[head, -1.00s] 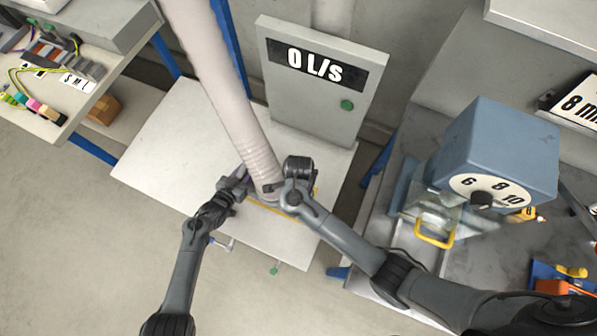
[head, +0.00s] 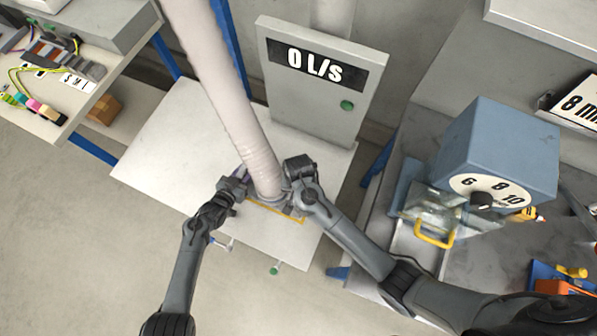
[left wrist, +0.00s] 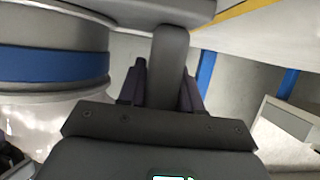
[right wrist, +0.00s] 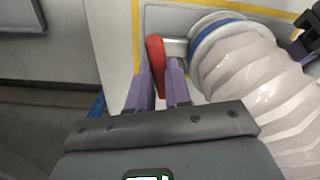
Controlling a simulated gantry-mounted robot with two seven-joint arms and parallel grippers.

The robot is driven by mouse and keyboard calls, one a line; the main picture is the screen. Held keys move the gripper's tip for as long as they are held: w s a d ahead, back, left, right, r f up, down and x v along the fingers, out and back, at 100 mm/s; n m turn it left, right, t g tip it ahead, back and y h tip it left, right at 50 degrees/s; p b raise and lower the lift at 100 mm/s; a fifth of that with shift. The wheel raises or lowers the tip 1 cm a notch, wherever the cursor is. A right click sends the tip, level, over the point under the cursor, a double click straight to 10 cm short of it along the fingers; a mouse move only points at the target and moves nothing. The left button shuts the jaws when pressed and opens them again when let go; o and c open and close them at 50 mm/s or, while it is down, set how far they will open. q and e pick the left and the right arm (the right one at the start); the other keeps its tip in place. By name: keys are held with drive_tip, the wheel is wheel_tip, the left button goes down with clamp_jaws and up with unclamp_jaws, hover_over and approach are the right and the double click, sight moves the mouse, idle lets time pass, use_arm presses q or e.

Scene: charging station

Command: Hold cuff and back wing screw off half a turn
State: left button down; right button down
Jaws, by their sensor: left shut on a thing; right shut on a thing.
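A ribbed white hose (head: 225,90) comes down to a grey cuff at the base plate, with a blue band. The cuff (left wrist: 50,36) and its blue band (left wrist: 50,62) fill the left of the left wrist view. My left gripper (left wrist: 160,85) is shut on a dark grey bar (left wrist: 169,55) beside the cuff. In the right wrist view the cuff (right wrist: 205,32) has a silver stem on its side with a red wing screw (right wrist: 156,55). My right gripper (right wrist: 160,85) is shut on that wing screw. In the head view the screw is hidden behind my right gripper (head: 287,192).
The hose stands on a white table (head: 160,160), with a yellow outline (head: 275,211) around its base. A grey cabinet (head: 318,105) reading "0 L/s" stands behind. A blue machine (head: 500,150) is at right. The table left of the hose is clear.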

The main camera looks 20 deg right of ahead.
drive_tip(key=n, duration=0.5)
drive_tip(key=shift+n, duration=0.3)
idle(0.4)
drive_tip(key=c, duration=1)
unclamp_jaws()
drive_tip(key=shift+c, duration=0.2)
drive_tip(key=shift+r, duration=3.8)
